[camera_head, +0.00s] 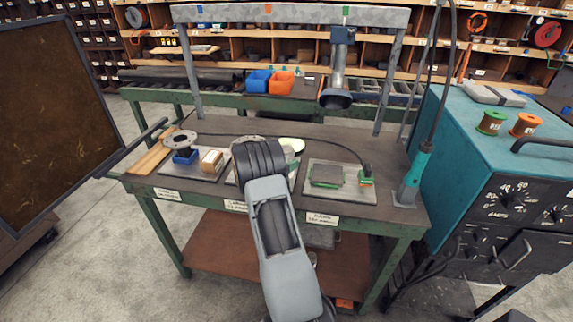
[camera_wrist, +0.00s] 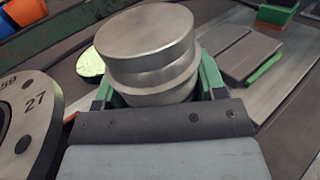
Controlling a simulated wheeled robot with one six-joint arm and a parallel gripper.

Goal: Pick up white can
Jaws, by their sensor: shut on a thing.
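My gripper (camera_wrist: 157,88) shows in the wrist view with green fingers on both sides of a grey metal cylinder (camera_wrist: 145,40). It is shut on this cylinder, which has a wide round top and a groove around its middle. The cylinder looks silver-grey; I cannot tell whether it is the white can, and no other plainly white can shows. In the head view my arm reaches over the middle of the workbench (camera_head: 330,133) and hides the gripper and most of what it holds. I cannot tell whether the cylinder touches the bench.
A numbered flange ring (camera_wrist: 28,120) is close on the left. A pale green disc (camera_wrist: 90,64) lies behind the cylinder. A plate with a rectangular block (camera_head: 326,176) is on the right. A lamp-like tool (camera_head: 337,95) hangs above the bench.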

